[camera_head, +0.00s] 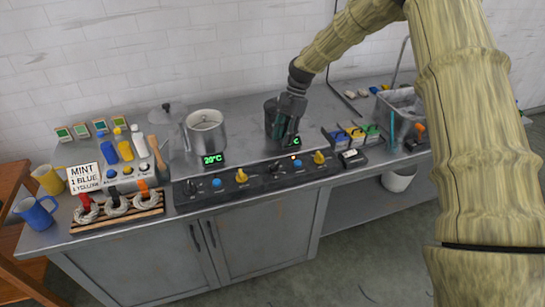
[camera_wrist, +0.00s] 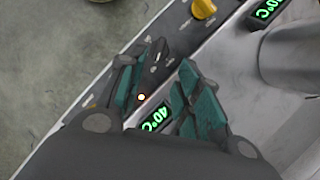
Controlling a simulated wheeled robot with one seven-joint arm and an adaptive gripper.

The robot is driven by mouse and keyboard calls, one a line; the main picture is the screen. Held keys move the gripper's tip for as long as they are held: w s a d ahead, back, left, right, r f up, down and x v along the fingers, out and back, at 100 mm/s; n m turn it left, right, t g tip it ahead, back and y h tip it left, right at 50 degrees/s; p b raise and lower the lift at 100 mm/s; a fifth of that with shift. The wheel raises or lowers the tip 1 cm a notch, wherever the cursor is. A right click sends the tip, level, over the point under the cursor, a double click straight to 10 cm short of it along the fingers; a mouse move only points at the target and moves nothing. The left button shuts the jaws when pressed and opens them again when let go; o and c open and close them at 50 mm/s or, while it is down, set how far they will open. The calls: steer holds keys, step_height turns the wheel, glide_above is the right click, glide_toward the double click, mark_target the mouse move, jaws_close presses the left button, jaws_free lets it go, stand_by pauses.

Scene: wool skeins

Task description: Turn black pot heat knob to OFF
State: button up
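The black pot (camera_head: 271,112) stands on the counter behind my gripper (camera_head: 284,132), which hides part of it. My gripper points down just above the control panel. In the wrist view my gripper (camera_wrist: 160,72) has its two teal-padded fingers apart. A black knob with a white mark (camera_wrist: 157,57) shows between and just beyond the fingertips, close beside the left finger; I cannot tell whether they touch. A lit orange lamp (camera_wrist: 141,97) and a green temperature display (camera_wrist: 155,119), apparently 40°C, are nearby. In the head view the display (camera_head: 296,141) is partly hidden.
A silver pot (camera_head: 205,132) stands left, with a display reading 20°C (camera_head: 212,159). The panel also carries blue (camera_head: 297,163) and yellow knobs (camera_head: 319,157). Yarn skeins (camera_head: 116,205) lie on a rack at left. Small coloured boxes (camera_head: 355,134) stand right of the gripper.

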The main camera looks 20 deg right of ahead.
mark_target(274, 164)
steer(key=p+x, duration=0.3)
steer(key=x, duration=0.7)
steer(key=shift+f, duration=0.3)
steer(key=shift+s, duration=0.1)
jaws_close()
